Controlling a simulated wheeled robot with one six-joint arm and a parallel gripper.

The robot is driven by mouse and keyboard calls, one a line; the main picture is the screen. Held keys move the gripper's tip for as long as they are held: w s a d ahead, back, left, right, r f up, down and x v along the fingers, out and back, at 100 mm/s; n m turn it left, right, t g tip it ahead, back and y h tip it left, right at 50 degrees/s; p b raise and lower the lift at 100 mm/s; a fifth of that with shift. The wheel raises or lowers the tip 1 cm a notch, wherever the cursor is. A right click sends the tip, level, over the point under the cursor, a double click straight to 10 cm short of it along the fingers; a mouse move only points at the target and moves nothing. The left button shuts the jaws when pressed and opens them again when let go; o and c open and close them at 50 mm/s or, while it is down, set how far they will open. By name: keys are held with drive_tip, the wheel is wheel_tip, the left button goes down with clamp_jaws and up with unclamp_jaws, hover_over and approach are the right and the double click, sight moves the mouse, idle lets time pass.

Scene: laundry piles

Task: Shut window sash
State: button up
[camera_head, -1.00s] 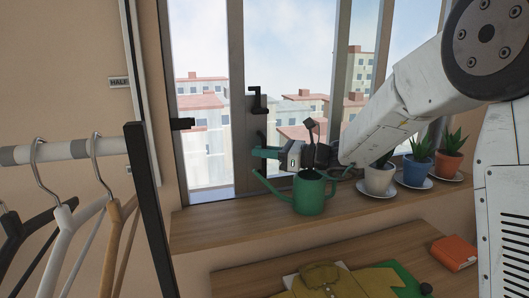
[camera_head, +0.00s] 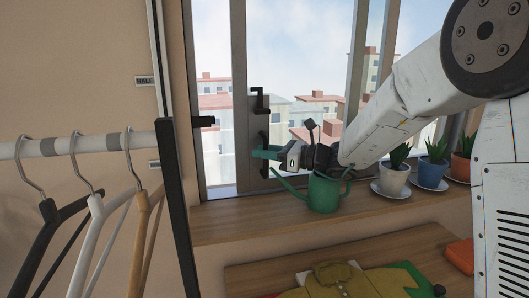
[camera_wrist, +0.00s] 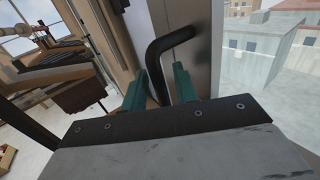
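The window sash (camera_head: 239,75) is a grey upright frame with a gap of open view between it and the left window jamb (camera_head: 195,60). Its black bent handle (camera_head: 258,98) sits on the stile and shows large in the wrist view (camera_wrist: 160,55). My gripper (camera_head: 266,151) is at the handle, with green fingers pointing left. Whether a finger touches the bar is hard to tell. A black catch (camera_head: 204,121) sticks out from the jamb.
A green watering can (camera_head: 323,194) stands on the wooden sill (camera_head: 230,222) just below my gripper. Potted plants on saucers (camera_head: 394,178) stand to the right. A rail with hangers (camera_head: 70,145) is at the left. Folded clothes (camera_head: 335,280) lie on a lower surface.

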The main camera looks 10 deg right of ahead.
drive_tip(key=v, duration=0.7)
drive_tip(key=shift+s+d, duration=0.15)
drive_tip(key=shift+d, duration=0.25)
